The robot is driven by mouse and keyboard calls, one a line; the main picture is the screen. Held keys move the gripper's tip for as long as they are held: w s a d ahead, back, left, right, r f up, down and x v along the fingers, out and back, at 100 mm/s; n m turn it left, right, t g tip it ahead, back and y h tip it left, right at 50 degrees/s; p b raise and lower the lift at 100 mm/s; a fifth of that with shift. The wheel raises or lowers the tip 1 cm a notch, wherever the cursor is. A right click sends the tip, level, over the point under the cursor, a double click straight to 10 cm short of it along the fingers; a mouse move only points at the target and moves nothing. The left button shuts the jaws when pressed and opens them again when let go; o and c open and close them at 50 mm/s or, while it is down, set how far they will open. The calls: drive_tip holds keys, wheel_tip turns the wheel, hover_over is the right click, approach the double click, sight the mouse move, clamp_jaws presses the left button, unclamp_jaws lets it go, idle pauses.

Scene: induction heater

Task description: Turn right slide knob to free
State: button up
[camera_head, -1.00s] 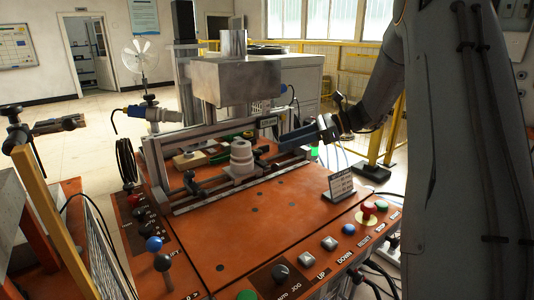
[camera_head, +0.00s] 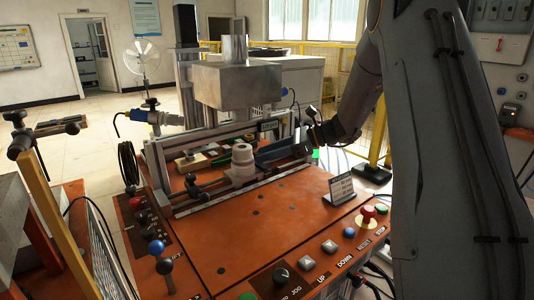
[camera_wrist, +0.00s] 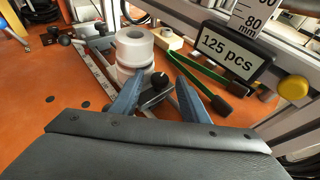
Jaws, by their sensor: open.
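The right slide knob (camera_wrist: 160,80) is a black knob with a pale pointer mark, beside the white stacked cylinder (camera_wrist: 136,48) in the wrist view. My gripper (camera_wrist: 159,79) is open, its two blue fingers on either side of the knob; I cannot tell whether they touch it. In the head view my gripper (camera_head: 262,158) reaches in from the right, just right of the white cylinder (camera_head: 242,160), and hides the right knob. The left slide knob (camera_head: 192,182) sits left of the cylinder on the slide rail (camera_head: 205,203).
A "125 pcs" display (camera_wrist: 227,50) and a yellow knob (camera_wrist: 292,87) stand close right of my gripper. Green-handled pliers (camera_wrist: 205,88) lie beside the right finger. A metal block (camera_head: 235,83) hangs above.

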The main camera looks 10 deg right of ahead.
drive_tip(key=c, duration=1)
drive_tip(key=shift+w+d+n+g+y, duration=0.1)
drive_tip(key=shift+w+n+g+y, duration=0.15)
drive_tip(key=shift+n+g, duration=0.55)
drive_tip(key=shift+w+n+g+y, duration=0.2)
drive_tip(key=shift+n+g+y, duration=0.05)
drive_tip(key=shift+n+g, duration=0.5)
drive_tip(key=shift+w+n+g+b, duration=0.1)
drive_tip(key=shift+n+g+b, duration=0.25)
drive_tip(key=shift+n+g, duration=0.55)
drive_tip(key=o, duration=1)
drive_tip(key=shift+b+v, duration=0.7)
drive_tip(key=shift+v, duration=3.25)
